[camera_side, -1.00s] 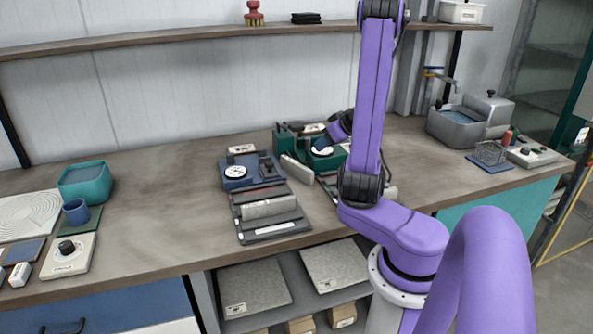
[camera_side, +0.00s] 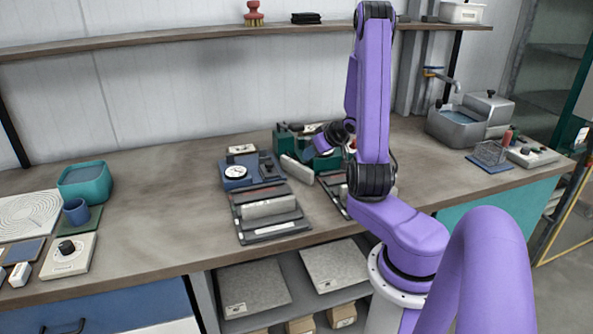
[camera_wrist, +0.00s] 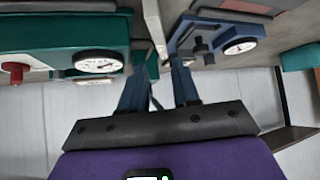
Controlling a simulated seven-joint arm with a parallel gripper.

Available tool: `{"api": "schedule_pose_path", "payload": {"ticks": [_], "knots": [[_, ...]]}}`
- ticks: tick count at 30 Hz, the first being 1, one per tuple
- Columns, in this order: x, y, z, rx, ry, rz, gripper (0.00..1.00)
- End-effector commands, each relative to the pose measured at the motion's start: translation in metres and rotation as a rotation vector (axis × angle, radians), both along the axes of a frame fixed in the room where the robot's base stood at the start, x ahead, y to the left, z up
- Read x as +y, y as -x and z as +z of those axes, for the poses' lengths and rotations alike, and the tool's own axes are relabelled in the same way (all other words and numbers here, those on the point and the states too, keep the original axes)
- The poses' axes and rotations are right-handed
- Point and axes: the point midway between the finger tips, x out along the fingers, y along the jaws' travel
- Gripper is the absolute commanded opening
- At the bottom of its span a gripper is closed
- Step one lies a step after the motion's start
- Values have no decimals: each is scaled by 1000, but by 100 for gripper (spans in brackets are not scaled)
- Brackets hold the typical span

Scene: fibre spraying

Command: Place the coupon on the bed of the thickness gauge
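A blue gauge with a white dial (camera_side: 236,172) stands on the bench; it also shows at the upper right of the wrist view (camera_wrist: 205,33). I take it as the thickness gauge. No coupon can be made out for sure. In the side view the fingertips are hidden behind my wrist.
A teal machine with a dial (camera_wrist: 98,62) stands right of the blue gauge in the side view. A dark rack (camera_side: 268,228) holds a pale block in front.

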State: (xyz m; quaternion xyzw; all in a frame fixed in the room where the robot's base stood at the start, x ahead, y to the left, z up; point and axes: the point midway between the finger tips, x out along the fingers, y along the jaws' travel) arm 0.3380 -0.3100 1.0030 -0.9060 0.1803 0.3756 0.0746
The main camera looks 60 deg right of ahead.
Motion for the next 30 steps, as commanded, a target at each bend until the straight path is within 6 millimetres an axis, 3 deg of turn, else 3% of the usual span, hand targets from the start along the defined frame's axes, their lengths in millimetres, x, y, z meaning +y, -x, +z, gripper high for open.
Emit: {"api": "schedule_pose_path", "payload": {"ticks": [12,20,30], "knots": [[-11,-27,-30,0,-2,0,31],[-14,-34,-37,-1,0,-1,31],[-22,-54,-65,0,-1,1,31]]}}
